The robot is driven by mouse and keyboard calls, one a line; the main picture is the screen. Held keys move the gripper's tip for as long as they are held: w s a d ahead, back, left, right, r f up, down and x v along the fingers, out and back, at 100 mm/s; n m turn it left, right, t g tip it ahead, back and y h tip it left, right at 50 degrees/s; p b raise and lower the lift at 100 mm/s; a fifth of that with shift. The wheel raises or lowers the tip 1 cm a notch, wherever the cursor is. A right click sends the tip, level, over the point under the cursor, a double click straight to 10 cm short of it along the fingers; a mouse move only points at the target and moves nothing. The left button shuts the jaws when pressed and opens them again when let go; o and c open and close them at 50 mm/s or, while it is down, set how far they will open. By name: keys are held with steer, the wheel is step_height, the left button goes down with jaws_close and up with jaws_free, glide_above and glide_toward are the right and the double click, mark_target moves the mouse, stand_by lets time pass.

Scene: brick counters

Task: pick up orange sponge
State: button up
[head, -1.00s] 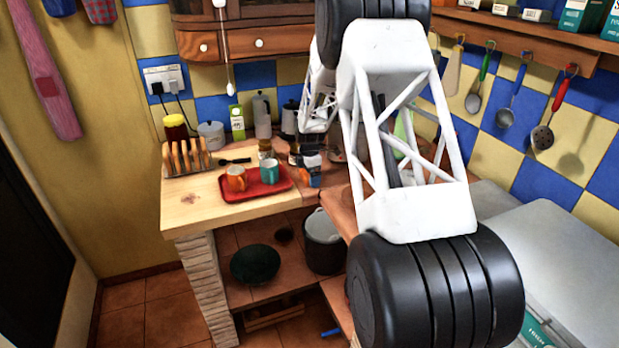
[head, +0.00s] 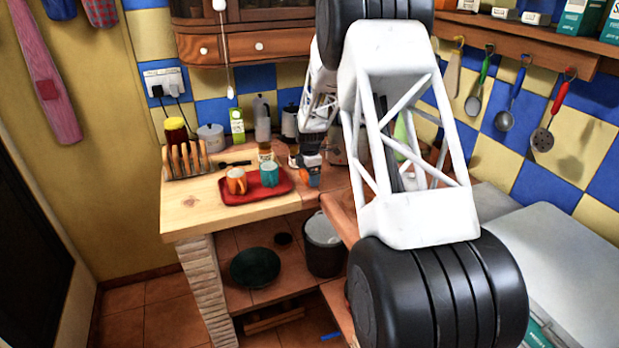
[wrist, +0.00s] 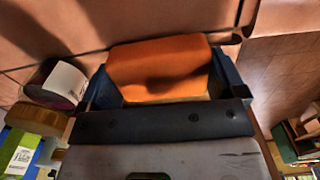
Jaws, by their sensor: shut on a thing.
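The orange sponge (wrist: 160,68) sits between the two blue fingers of my gripper (wrist: 165,80) in the wrist view. The fingers press on its left and right ends, and a pale edge shows along its near side. In the head view my gripper (head: 309,164) is at the counter's right part, just right of the red tray. A small orange patch of the sponge (head: 314,181) shows there beside a blue finger. Whether the sponge touches the counter is hard to tell.
The red tray (head: 262,194) holds an orange mug (head: 236,181) and a teal mug (head: 269,174). A toast rack (head: 186,161), bottles and jars stand behind and left. In the wrist view, containers (wrist: 25,145) stand close left of my gripper. The counter's front left (head: 195,210) is clear.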

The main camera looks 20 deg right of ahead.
step_height(320, 180, up, 2)
steer(key=shift+r, duration=0.2)
steer(key=s+a+r, duration=0.1)
steer(key=s+a, duration=0.2)
steer(key=s, duration=1.2)
steer(key=shift+s+a+r, duration=0.15)
steer(key=shift+s, duration=0.2)
